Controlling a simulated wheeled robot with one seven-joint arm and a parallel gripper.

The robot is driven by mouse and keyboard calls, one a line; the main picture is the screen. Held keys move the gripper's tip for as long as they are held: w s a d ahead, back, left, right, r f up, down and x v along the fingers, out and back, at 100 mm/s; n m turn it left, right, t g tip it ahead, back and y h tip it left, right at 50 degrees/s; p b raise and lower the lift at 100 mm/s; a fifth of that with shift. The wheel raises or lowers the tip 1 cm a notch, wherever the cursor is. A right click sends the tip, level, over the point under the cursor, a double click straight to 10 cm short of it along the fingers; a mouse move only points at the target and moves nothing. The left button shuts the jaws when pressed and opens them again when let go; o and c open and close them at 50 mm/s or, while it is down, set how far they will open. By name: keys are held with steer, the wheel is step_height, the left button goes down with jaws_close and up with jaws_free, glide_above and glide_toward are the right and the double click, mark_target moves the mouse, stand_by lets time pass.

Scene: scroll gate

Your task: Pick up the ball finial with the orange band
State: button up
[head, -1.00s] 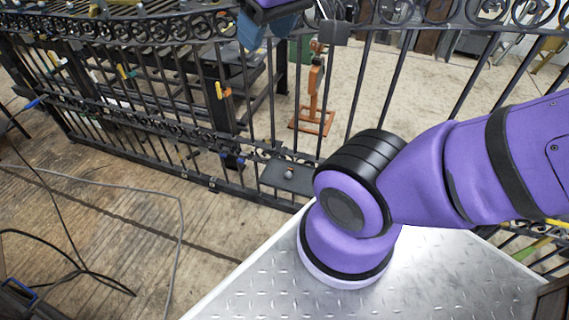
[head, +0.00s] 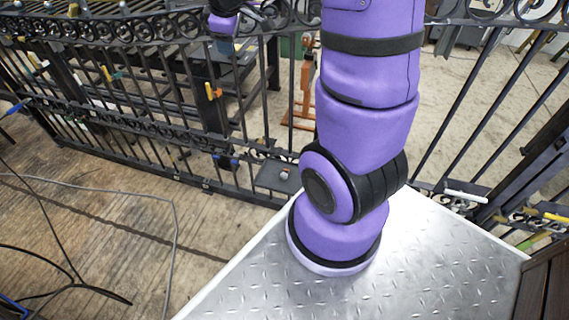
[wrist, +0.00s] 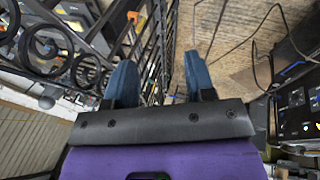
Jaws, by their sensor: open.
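I cannot make out a ball finial with an orange band in either view. My gripper (wrist: 158,60) shows in the wrist view with its two blue fingers apart and nothing between them. Past the fingers are dark bars of the gate and the wooden floor. In the head view a purple part of my arm's end shows at the top edge, and the fingers cannot be made out there. A small dark rounded thing (wrist: 47,102) shows at the left of the wrist view, with no band visible on it.
The black scroll gate (head: 130,130) spans the head view, with several coloured clamps on it. A small plate (head: 275,180) with a grey knob sits low on the gate. An orange stand (head: 303,100) is behind it. Cables (head: 172,215) lie on the open wooden floor.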

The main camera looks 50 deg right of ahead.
steer(key=w+d+f+n, duration=0.35)
steer(key=d+f, duration=0.35)
steer(key=f, duration=0.6)
steer(key=n+g+y, duration=0.2)
steer(key=n, duration=0.6)
glide_toward(285, 173)
steer(key=f, duration=0.4)
steer(key=shift+w+a+f, duration=0.1)
steer(key=shift+w+f, duration=0.45)
steer(key=shift+f, duration=0.8)
steer(key=shift+w+f, duration=0.15)
steer(key=shift+f, duration=0.8)
steer(key=shift+w+f, duration=0.2)
steer(key=shift+f, duration=0.75)
steer(key=c, duration=0.8)
